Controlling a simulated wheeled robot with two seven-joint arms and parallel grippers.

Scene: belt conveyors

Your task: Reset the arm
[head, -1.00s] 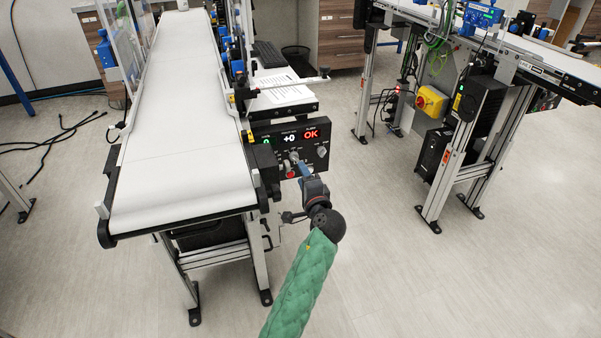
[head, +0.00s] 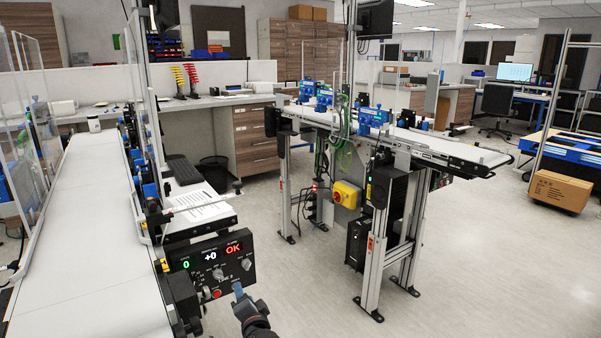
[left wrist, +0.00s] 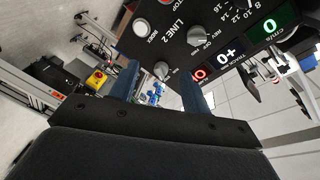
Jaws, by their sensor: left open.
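My left gripper (head: 238,290) is at the lower edge of the head view, just in front of the lower right part of a black control panel (head: 205,255). The rest of that arm is mostly cut off by the frame. In the left wrist view the two dark blue fingers of the left gripper (left wrist: 162,88) stand apart with nothing between them. The panel, marked "LINE 2" (left wrist: 185,28), fills the top there, with knobs and a white button. I cannot tell whether a finger touches it. My right gripper is in neither view.
The panel hangs beside a white belt conveyor (head: 75,240) on the left. A second conveyor (head: 440,143) on metal legs stands to the right, with a yellow switch box (head: 346,194). A cardboard box (head: 559,191) lies at far right. The floor (head: 480,270) at lower right is clear.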

